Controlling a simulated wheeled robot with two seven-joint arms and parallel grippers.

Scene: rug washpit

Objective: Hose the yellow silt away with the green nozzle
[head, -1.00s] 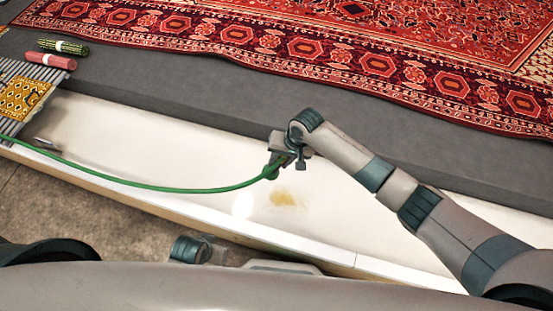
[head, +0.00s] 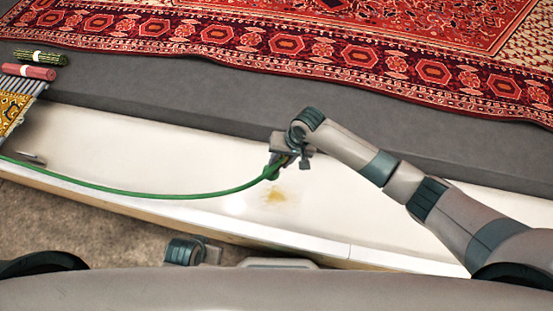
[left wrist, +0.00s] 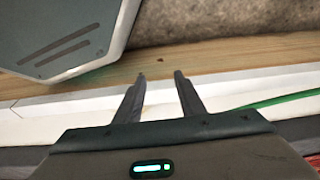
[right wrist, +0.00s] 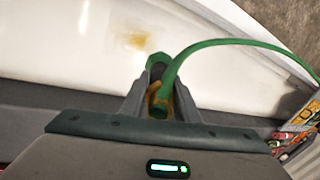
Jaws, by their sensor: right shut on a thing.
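The yellow silt (head: 275,196) is a small, faint patch on the white floor of the trough. It also shows in the right wrist view (right wrist: 135,41), just beyond the nozzle. My right gripper (head: 284,160) is shut on the green nozzle (right wrist: 156,66) and holds it above the trough, close to the silt. The green hose (head: 150,195) runs from the nozzle off to the left. The fingers partly hide the nozzle. My left gripper (left wrist: 160,76) is open and empty above the wooden edge of the trough.
A red patterned rug (head: 330,55) lies on the grey ledge (head: 180,98) behind the trough. Rolled pieces, one pink (head: 28,71) and one dark green (head: 40,57), and a yellow patterned mat (head: 12,110) are at the far left. The white trough floor (head: 110,145) is otherwise mostly clear.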

